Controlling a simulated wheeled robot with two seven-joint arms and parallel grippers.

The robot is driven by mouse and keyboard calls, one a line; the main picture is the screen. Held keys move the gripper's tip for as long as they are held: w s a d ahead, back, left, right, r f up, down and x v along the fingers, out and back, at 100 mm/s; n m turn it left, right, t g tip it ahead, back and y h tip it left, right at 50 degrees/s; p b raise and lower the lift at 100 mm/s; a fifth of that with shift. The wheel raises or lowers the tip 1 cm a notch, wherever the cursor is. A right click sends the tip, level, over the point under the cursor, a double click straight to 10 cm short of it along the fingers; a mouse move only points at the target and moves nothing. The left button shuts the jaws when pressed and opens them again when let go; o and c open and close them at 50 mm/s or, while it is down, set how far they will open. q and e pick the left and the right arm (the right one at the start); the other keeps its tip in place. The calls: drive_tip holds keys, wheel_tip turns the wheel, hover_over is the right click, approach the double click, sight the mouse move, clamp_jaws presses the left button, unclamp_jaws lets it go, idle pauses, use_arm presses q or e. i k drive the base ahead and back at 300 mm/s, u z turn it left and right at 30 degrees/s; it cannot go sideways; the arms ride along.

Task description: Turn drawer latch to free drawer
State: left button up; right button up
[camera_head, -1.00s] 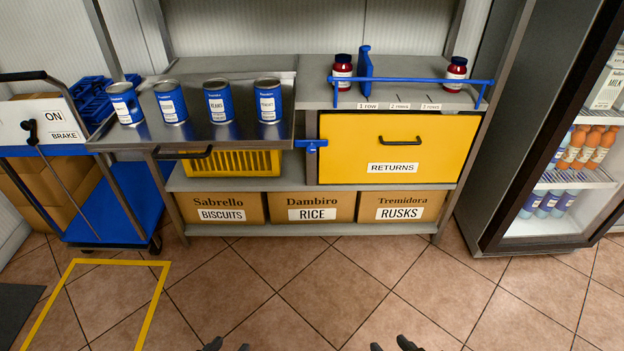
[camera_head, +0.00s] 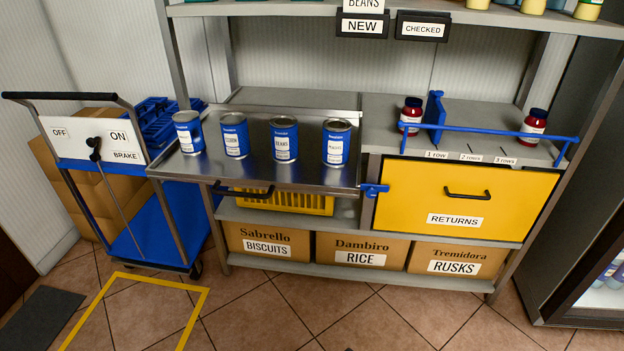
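The yellow drawer (camera_head: 458,203) marked RETURNS sits shut at the right of the shelf unit, with a black handle (camera_head: 466,195). The blue drawer latch (camera_head: 374,189) is at the drawer's upper left edge, between it and the metal tray. It lies roughly level, and its right end seems to reach the drawer front's edge.
A metal tray (camera_head: 262,176) with several blue cans juts out left of the latch. A blue rail (camera_head: 490,131) and two red jars stand above the drawer. Boxes fill the bottom shelf. A blue trolley (camera_head: 150,215) stands left; the floor in front is clear.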

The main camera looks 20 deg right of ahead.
sight(372, 190)
drive_tip(key=u, duration=0.05)
drive_tip(key=i, duration=1.15)
drive_tip(key=z, duration=0.45)
